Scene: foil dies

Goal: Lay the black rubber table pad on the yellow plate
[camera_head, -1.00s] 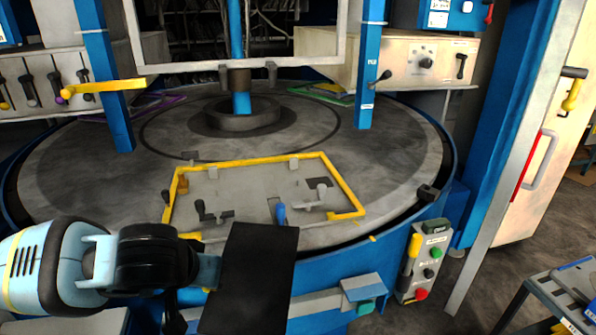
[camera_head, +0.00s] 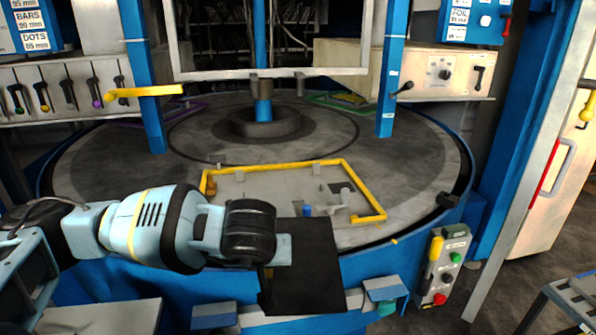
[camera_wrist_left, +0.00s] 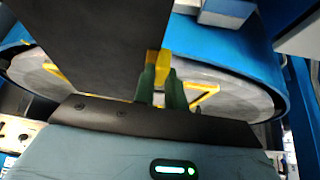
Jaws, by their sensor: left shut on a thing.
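The black rubber table pad (camera_head: 308,270) is held out flat and tilted in front of the round table. My left gripper (camera_head: 272,262) is shut on its left edge. In the left wrist view the pad (camera_wrist_left: 90,45) fills the upper left, beside the green fingers (camera_wrist_left: 158,88). The yellow plate, a grey plate with a yellow rim (camera_head: 280,165), lies on the near part of the round table. The pad hides part of its near left side. The pad looks nearer to me than the plate; its height above the table cannot be told. My right gripper is not in view.
Small clamps (camera_head: 340,203) and a blue knob (camera_head: 307,210) stand on the plate. A button box (camera_head: 440,265) hangs at the near right.

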